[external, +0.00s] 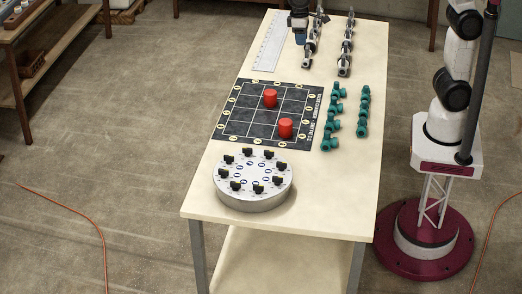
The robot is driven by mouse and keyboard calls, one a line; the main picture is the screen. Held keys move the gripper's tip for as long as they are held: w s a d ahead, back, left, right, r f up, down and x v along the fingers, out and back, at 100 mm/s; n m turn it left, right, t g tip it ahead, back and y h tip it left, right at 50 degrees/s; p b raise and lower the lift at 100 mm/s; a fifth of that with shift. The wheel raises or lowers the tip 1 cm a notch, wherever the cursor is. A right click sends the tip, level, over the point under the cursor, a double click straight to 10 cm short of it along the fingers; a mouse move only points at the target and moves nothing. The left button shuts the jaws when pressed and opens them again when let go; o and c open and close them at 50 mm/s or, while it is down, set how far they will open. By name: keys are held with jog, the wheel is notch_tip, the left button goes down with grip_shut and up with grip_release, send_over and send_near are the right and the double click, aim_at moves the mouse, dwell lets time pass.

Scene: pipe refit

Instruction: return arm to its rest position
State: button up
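My arm (452,90) rises from its base at the right of the table in the external view. Its white links and black joints run up and out of the top edge of the picture.
The table (330,195) holds a dark grid board (240,125) with two red cylinders (270,98), a round grey dial stand (253,195), several teal fittings (333,118), metal pipe parts (346,50), a ruler (272,40) and a dark blue-grey device (299,25). Its front right is clear.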

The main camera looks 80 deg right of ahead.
jog(key=s+d+f+t, duration=0.1)
jog(key=s+d, duration=0.6)
jog(key=s, duration=0.4)
jog(key=s+d+f+t, duration=0.1)
jog(key=s+d+f, duration=0.1)
jog(key=s+d, duration=0.5)
jog(key=s+d+f+t, duration=0.1)
jog(key=s+d, duration=0.6)
jog(key=s, duration=0.9)
jog(key=shift+f+t+h, duration=0.15)
jog(key=shift+t+h, duration=0.15)
jog(key=shift+h, duration=0.1)
jog(key=shift+a, duration=0.1)
dwell(0.8)
